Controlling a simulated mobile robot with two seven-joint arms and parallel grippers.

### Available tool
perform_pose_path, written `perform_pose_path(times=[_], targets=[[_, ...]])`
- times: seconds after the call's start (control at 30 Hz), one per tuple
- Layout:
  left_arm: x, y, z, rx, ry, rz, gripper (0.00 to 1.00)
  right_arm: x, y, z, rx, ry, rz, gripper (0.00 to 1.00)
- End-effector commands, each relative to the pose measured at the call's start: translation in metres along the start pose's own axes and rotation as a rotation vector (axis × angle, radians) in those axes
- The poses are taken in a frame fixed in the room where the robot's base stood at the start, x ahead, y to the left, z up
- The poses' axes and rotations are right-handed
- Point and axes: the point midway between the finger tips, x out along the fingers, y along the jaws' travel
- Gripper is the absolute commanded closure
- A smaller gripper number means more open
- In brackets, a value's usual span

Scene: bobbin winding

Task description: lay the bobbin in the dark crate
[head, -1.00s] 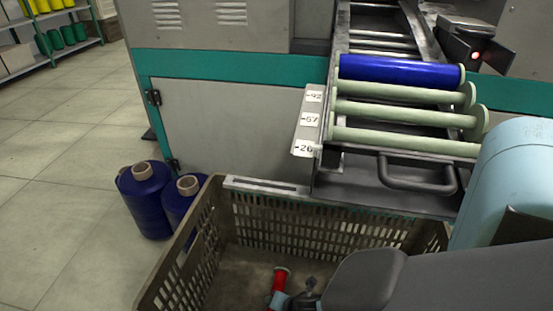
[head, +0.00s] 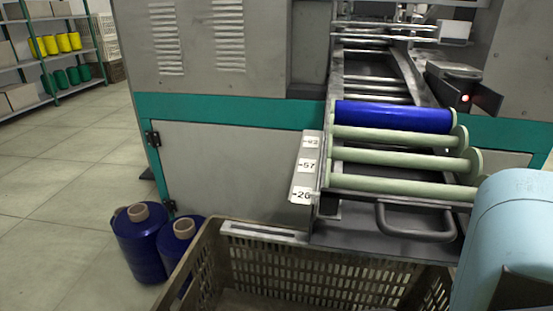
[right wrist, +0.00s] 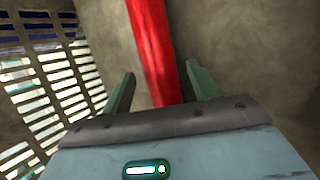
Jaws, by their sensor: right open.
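The dark crate (head: 208,257) is at the bottom of the head view, with slatted walls; its near part is cut off. In the right wrist view a slatted crate wall (right wrist: 45,85) is on the left. A red bobbin (right wrist: 150,40) lies in the crate, against its brownish floor. My right gripper (right wrist: 162,88) is open inside the crate. The red bobbin appears between its two green fingers, with a gap to the left finger; contact at the right one is unclear. The bobbin's ends are out of view. My left gripper is not in view.
Blue yarn cones (head: 140,245) stand left of the crate. Floor at the left is free.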

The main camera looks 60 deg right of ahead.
Motion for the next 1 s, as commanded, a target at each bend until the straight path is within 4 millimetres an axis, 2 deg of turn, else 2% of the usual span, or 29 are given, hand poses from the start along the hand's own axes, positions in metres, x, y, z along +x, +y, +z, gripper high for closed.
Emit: perform_pose_path(times=[0.4,0.6,0.8,1.0], targets=[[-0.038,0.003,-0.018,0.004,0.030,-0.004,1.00,-0.077,0.003,0.002,-0.001,0.000,0.004,0.40],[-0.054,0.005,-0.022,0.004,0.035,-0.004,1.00,-0.106,0.002,0.001,0.000,0.000,0.004,0.40],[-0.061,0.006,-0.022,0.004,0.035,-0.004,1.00,-0.118,0.001,0.001,-0.001,-0.001,0.002,0.40],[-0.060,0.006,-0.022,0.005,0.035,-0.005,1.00,-0.118,0.001,0.001,-0.001,-0.001,0.002,0.40]])
